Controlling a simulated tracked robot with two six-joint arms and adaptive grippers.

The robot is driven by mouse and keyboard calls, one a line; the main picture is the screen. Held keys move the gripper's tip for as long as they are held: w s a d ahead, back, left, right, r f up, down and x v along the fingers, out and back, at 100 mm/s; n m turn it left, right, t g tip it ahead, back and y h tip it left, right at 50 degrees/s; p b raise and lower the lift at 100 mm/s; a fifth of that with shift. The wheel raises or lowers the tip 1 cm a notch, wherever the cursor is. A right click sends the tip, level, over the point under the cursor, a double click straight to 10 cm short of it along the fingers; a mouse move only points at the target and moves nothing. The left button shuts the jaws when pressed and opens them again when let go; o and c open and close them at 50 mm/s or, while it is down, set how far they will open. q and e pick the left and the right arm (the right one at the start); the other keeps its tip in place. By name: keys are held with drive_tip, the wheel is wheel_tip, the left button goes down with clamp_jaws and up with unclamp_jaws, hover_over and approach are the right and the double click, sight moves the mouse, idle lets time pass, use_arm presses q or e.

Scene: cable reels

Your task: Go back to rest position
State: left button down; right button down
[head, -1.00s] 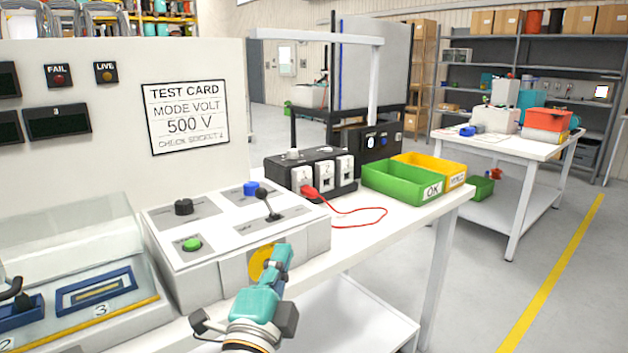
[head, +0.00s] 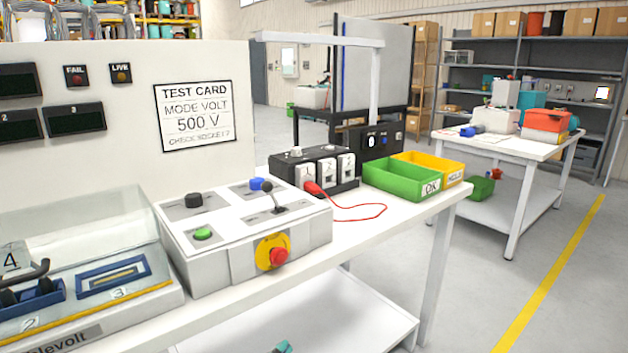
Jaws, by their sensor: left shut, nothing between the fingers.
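Only a small teal tip of my left gripper (head: 283,347) shows at the bottom edge of the head view. It is below the bench top, in front of the lower shelf, and apart from everything on the bench. It is shut and holds nothing; the rest of it and its arm are out of frame. My right gripper is not in view. The control box (head: 245,238) stands on the white bench, with a red mushroom button (head: 278,257) on a yellow plate at its front.
A glass-lidded tester (head: 75,250) is on the left of the bench. A black socket box (head: 318,168) with a red lead (head: 362,211) stands farther back, beside green (head: 400,180) and yellow bins. The lower shelf (head: 330,315) is mostly bare. Open floor lies to the right.

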use_arm(q)
drive_tip(key=s+a+f+n+g, duration=0.1)
drive_tip(key=s+f+n+g, duration=0.1)
drive_tip(key=f, duration=0.5)
drive_tip(key=s+a+f+n+g, duration=0.2)
drive_tip(key=f, duration=0.4)
drive_tip(key=s+a+f+n+g, duration=0.3)
drive_tip(key=s+f+n+g, duration=0.65)
drive_tip(key=s+f, duration=1)
wheel_tip(320, 180, up, 19)
drive_tip(key=s+n+p, duration=0.1)
drive_tip(key=s+p, duration=0.1)
drive_tip(key=p, duration=1.7)
